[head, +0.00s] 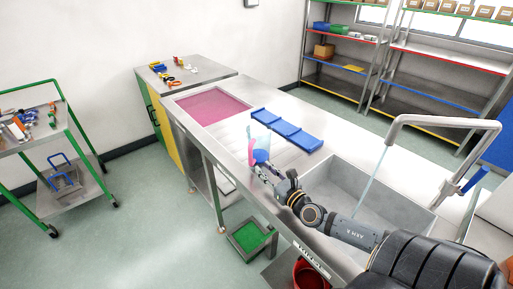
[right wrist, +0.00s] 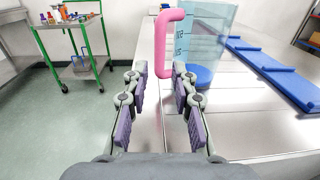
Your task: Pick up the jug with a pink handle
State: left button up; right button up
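The jug (right wrist: 202,40) is a clear, bluish measuring jug with dark markings and a pink handle (right wrist: 160,42). It stands upright on the steel counter, and in the head view the jug (head: 258,135) is just beyond my right gripper (head: 262,170). In the right wrist view my right gripper (right wrist: 158,95) is open, its fingers apart with nothing between the pads. The handle shows ahead of the fingertips, in line with the gap between them. In the head view the arm partly covers the jug's lower part. My left gripper is not in view.
Blue trays (head: 287,130) lie on the counter right of the jug. A sink (head: 365,190) with a tall tap (head: 445,122) is on the right. A green cart (head: 70,160) stands at the left.

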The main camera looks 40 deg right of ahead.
aim_at(250, 156)
jog(key=w, duration=0.4)
jog(key=shift+w+f, duration=0.1)
jog(key=shift+w, duration=0.1)
jog(key=shift+w+f, duration=0.1)
jog(key=shift+w, duration=0.05)
jog(key=shift+w+r, duration=0.2)
jog(key=shift+w, duration=0.25)
jog(key=w, duration=0.4)
jog(key=shift+w+f, duration=0.1)
jog(key=shift+f, duration=0.2)
jog(key=shift+r, duration=0.1)
jog(key=shift+c, duration=0.3)
grip_shut()
